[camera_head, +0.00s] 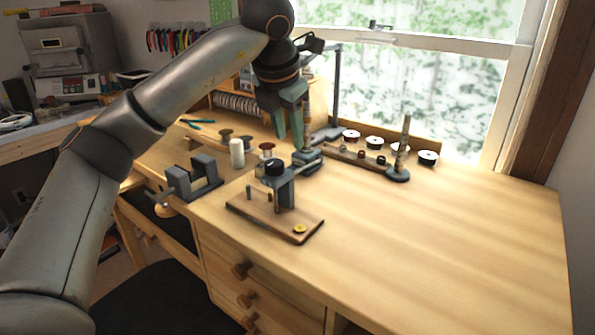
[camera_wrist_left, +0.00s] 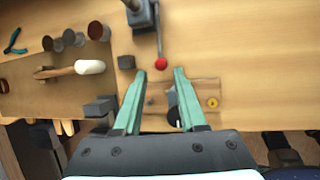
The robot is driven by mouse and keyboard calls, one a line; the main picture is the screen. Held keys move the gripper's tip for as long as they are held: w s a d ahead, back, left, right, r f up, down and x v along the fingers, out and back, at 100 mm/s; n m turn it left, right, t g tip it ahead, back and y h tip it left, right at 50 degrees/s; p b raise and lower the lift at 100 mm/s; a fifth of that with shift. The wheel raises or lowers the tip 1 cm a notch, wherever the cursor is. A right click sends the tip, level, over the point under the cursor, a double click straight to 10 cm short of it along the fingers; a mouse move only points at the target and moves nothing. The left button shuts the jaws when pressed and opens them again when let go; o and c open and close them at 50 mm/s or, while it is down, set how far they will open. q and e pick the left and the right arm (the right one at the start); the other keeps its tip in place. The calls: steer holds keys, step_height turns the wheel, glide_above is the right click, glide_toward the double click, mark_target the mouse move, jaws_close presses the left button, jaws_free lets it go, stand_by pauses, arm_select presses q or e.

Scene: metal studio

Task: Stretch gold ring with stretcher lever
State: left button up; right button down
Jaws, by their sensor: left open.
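A small gold ring-like piece (camera_head: 300,229) lies flat at the right end of a wooden board (camera_head: 262,222); it also shows in the left wrist view (camera_wrist_left: 213,103). The grey stretcher (camera_head: 308,160) stands on the bench behind that board, partly covered by my left gripper. In the left wrist view, its lever ends in a red ball (camera_wrist_left: 161,63). My left gripper (camera_head: 289,142) points down near the stretcher, open and empty. In the left wrist view, the red ball appears just beyond the gap between its fingertips (camera_wrist_left: 160,73); whether they touch it cannot be told. My right gripper is out of view.
A black-knobbed grey fixture (camera_head: 283,190) rises from the board. A grey vise (camera_head: 194,180) sits at the bench's front left edge. A ring mandrel (camera_head: 402,150) stands at the back. The bench's right side is clear.

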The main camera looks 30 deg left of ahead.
mark_target(305, 167)
arm_select(q)
steer(key=x, duration=1.1)
steer(key=shift+s+b, duration=0.1)
steer(key=shift+b, duration=0.3)
steer(key=shift+c, duration=0.4)
jaws_close()
